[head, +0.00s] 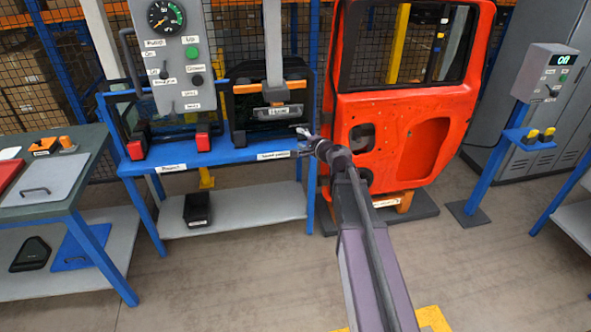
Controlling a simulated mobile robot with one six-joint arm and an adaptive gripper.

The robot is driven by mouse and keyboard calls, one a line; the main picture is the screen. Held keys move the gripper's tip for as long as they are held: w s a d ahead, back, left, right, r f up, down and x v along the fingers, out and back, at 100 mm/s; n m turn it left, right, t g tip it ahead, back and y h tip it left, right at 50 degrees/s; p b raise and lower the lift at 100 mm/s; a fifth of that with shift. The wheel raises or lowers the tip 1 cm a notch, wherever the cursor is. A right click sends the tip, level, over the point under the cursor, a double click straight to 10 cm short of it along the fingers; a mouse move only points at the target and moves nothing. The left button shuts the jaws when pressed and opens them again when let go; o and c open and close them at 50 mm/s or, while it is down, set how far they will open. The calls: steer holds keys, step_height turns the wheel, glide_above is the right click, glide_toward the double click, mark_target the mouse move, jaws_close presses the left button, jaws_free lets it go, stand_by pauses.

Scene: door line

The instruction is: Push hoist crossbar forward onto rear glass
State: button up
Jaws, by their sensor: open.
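My gripper (303,138) is open and empty. A grey block hangs below the crossbar. The dark rear glass (253,106) stands upright on the bench behind the crossbar. I cannot tell whether the crossbar touches the glass. My gripper is lower than the crossbar and to its right, apart from it.
An orange-red car door (405,120) stands close on the right. A grey control panel (178,50) with a gauge rises over the blue bench (215,153). A side table (85,150) is at left, a post with a control box (550,75) at right.

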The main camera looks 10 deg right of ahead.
steer(key=v, duration=0.5)
steer(key=s+a+f+n+g+y, duration=0.1)
steer(key=s+a+f+n+g, duration=0.3)
steer(key=s+a+f+n, duration=0.1)
steer(key=shift+s+a+f+n+g, duration=0.35)
steer(key=shift+s+a+n+g, duration=0.05)
steer(key=shift+a, duration=0.15)
steer(key=s+f+n+g+h, duration=0.3)
steer(key=s+f+n+g, duration=0.1)
steer(key=s, duration=0.5)
steer(key=s+f+n+g+h, duration=0.4)
steer(key=s+f+g, duration=0.1)
steer(key=s, duration=0.5)
steer(key=shift+d+f+g, duration=0.3)
steer(key=shift+d+g, duration=0.05)
steer(key=shift+g, duration=0.05)
steer(key=shift+w, duration=0.1)
stand_by(0.3)
